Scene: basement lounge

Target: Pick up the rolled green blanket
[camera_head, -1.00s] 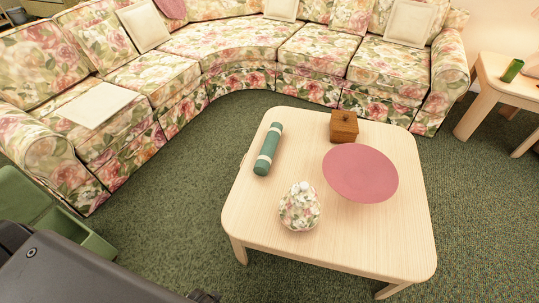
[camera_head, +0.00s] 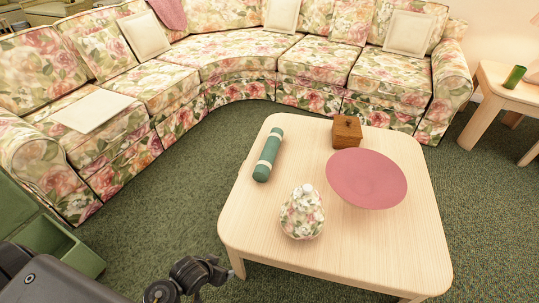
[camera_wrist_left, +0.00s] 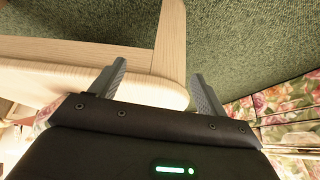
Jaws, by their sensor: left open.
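The rolled green blanket (camera_head: 268,156) lies on the left part of the wooden coffee table (camera_head: 330,245) in the head view. It is a dark green roll with pale bands near its ends. My left arm comes in from the lower left, its dark end beside the table's front-left corner, well short of the blanket. In the left wrist view my left gripper (camera_wrist_left: 158,75) has its two fingers apart with nothing between them. The table's edge and leg (camera_wrist_left: 169,38) show beyond the fingers. The blanket is not visible there. My right gripper is not in view.
A floral lidded jar (camera_head: 302,213), a pink round plate (camera_head: 367,179) and a wooden box (camera_head: 347,132) share the tabletop. A floral sofa (camera_head: 165,85) curves behind. A green bin (camera_head: 65,250) stands at the lower left. Green carpet between sofa and table is clear.

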